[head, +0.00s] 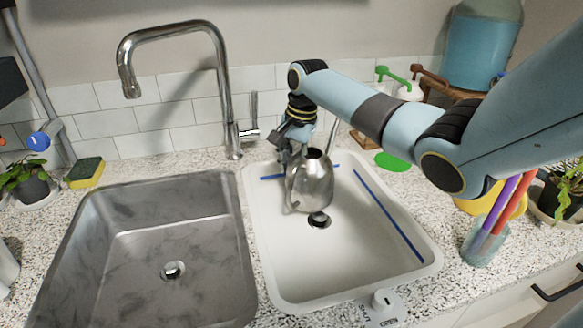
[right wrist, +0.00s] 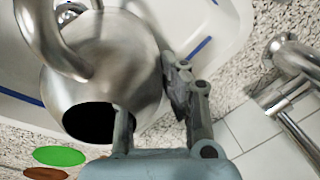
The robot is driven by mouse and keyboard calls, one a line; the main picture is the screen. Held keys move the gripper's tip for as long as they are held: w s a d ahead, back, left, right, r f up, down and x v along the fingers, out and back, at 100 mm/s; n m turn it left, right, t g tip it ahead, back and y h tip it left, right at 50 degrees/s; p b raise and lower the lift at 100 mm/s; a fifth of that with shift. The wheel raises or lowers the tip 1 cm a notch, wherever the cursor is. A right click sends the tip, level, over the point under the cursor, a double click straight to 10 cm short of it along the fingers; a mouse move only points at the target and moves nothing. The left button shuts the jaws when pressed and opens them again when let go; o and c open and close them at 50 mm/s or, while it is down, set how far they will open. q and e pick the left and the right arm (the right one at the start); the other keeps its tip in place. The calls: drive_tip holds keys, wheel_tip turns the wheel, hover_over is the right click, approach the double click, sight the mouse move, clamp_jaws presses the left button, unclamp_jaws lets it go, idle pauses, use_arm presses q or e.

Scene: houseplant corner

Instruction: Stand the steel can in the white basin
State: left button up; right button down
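The steel can (head: 310,182) is a shiny rounded watering can with a dark open top. It is inside the outline of the white basin (head: 290,278), behind and partly over the drain, leaning slightly. I cannot tell whether its base touches the basin floor. My right gripper (head: 290,150) is at the can's upper back left side. In the right wrist view the can (right wrist: 115,48) fills the upper left, with its mouth and curved handle showing. The gripper's fingers (right wrist: 158,115) lie either side of its wall near the mouth and appear shut on it. My left gripper is out of view.
A steel sink (head: 120,240) lies left of the basin, with a tall faucet (head: 225,90) behind. Blue strips (head: 388,215) mark the basin. A glass with coloured sticks (head: 487,240) stands to the right. A green disc (head: 393,161) and pump bottles (head: 408,88) are behind. The basin's front is clear.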

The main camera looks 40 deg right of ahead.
drive_tip(key=shift+f, duration=0.8)
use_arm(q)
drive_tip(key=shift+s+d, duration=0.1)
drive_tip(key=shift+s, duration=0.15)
use_arm(e)
drive_tip(key=c, duration=1.5)
unclamp_jaws()
drive_tip(key=shift+f, duration=0.1)
drive_tip(key=r, duration=0.4)
drive_tip(key=s+r, duration=0.1)
drive_tip(key=r, duration=0.3)
drive_tip(key=s+r, duration=0.1)
drive_tip(key=r, duration=0.3)
drive_tip(key=shift+d+p, duration=0.3)
drive_tip(key=shift+p, duration=0.05)
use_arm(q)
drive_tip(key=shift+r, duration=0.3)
